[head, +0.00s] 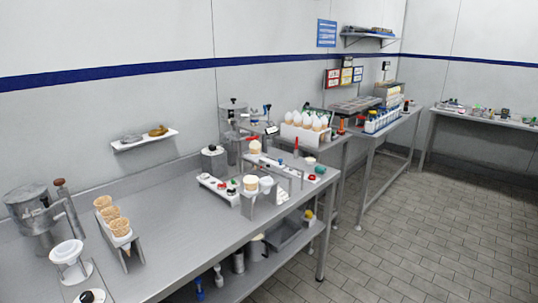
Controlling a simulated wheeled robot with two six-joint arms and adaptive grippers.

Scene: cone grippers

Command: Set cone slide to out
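Neither of my grippers shows in the head view. No part is clearly marked as the cone slide, and I cannot tell its setting from here. A rack of wafer cones (118,228) stands at the left of the steel bench (190,215). A low white rail-like fixture (285,166) lies at the right part of the bench, with a pale cone or cup (255,147) at its far left end. In front of it a metal holder (262,207) carries pale cups.
A metal canister device (30,212) and a white funnel stand (68,255) are at the bench's left end. A white control strip (218,189) lies mid-bench. A rack of white cones (304,133) stands behind. Tiled floor (430,220) at right is clear.

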